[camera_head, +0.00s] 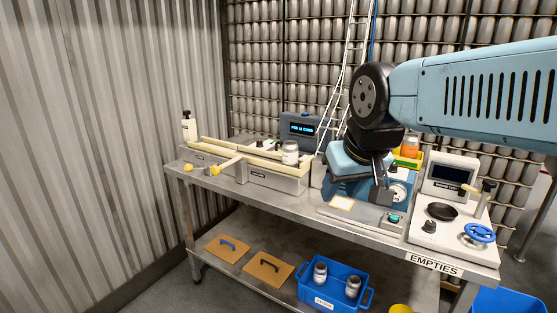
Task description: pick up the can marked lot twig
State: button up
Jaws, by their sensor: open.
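No lot mark is readable, so I cannot tell which can is marked twig. One pale can (290,153) stands upright at the right end of the long trough on the bench. Two more cans, a left one (320,272) and a right one (353,286), stand in the blue crate (318,298) on the lower shelf. My gripper (383,180) points down over the blue machine right of the trough, apart from these cans. It is dark and small here; it is open, and I see nothing held in it.
The steel bench (290,205) carries the trough, a display box (302,128), the blue machine (350,185) and a white panel with a blue handwheel (480,233). An orange-topped jar (410,147) sits in a yellow bin behind my arm. Two brown boards (227,247) lie on the shelf.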

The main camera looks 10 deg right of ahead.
aim_at(290, 148)
jog(key=u, duration=0.25)
jog(key=i, duration=1)
jog(key=z, duration=0.05)
